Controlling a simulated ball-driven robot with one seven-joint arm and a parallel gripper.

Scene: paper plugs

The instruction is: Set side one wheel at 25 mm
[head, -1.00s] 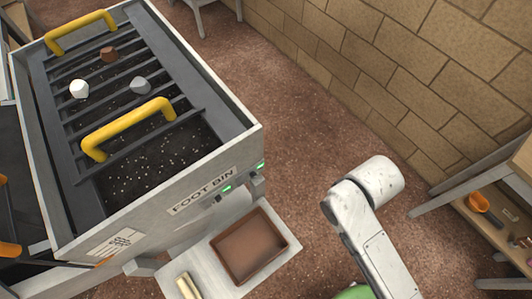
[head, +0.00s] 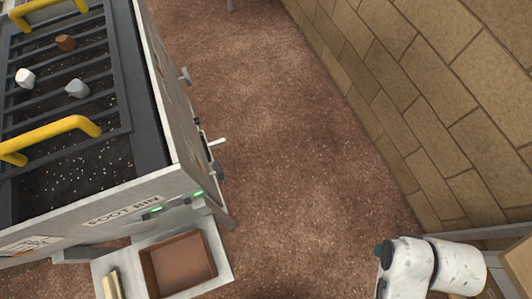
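The foot bin (head: 120,210) stands at the left of the head view, with dark bars over its top. On its right side are small grey knobs (head: 217,171) and a pale lever (head: 216,142). I cannot tell which of these is the side one wheel, and no 25 mm mark can be read. Part of my arm shows at the lower right, apart from the bin. My gripper is not in view.
A brown tray (head: 178,266) sits on a pale shelf (head: 222,262) at the bin's front. Yellow handles (head: 50,136) and several stones (head: 76,88) are on the bin's top. Speckled floor (head: 290,160) is clear between the bin and the block wall (head: 440,90).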

